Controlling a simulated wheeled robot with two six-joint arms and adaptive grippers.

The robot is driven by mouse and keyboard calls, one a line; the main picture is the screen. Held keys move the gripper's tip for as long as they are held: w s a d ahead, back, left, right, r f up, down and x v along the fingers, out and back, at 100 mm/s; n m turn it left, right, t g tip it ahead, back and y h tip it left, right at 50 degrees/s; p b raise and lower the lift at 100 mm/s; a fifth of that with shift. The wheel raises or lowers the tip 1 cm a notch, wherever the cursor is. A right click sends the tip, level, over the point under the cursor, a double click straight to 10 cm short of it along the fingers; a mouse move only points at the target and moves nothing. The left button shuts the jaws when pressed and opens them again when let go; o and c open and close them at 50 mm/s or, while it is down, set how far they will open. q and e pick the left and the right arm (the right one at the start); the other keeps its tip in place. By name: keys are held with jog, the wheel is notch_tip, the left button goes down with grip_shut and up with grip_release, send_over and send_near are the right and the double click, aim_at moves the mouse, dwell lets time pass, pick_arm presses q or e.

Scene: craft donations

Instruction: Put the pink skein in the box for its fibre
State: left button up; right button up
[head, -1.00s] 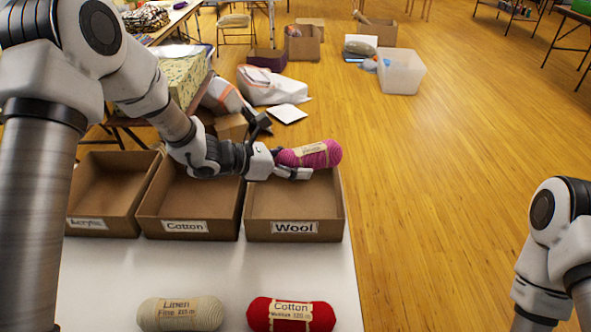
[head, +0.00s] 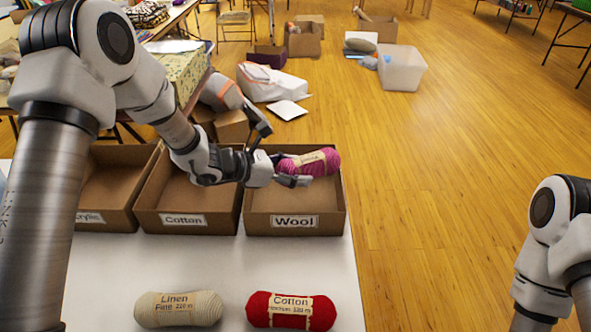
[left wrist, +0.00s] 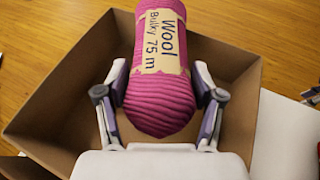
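The pink skein (head: 318,161) is in my left gripper (head: 284,171), above the box labelled Wool (head: 294,222). In the left wrist view the skein (left wrist: 160,100) has a cream band reading "Wool Bulky 75 m". The fingers (left wrist: 160,90) lie along both sides of its near end, and its far end runs out of the picture. The open Wool box (left wrist: 60,85) is below it and looks empty where I can see inside. The box labelled Cotton (head: 183,220) and the partly hidden Acrylic box (head: 100,216) stand to its left. My right gripper is out of view.
A cream Linen skein (head: 178,309) and a red Cotton skein (head: 291,311) lie at the front of the white table (head: 200,262). Open wooden floor (head: 450,200) lies right of the table. A white bag (head: 272,86) and cartons are behind.

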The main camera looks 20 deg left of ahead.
pick_arm(q)
jog(key=shift+o, duration=0.3)
jog(key=shift+r+p, duration=0.85)
jog(key=shift+p, duration=0.1)
jog(key=v, duration=1.2)
jog(key=shift+f, duration=0.15)
jog(key=shift+p, duration=0.3)
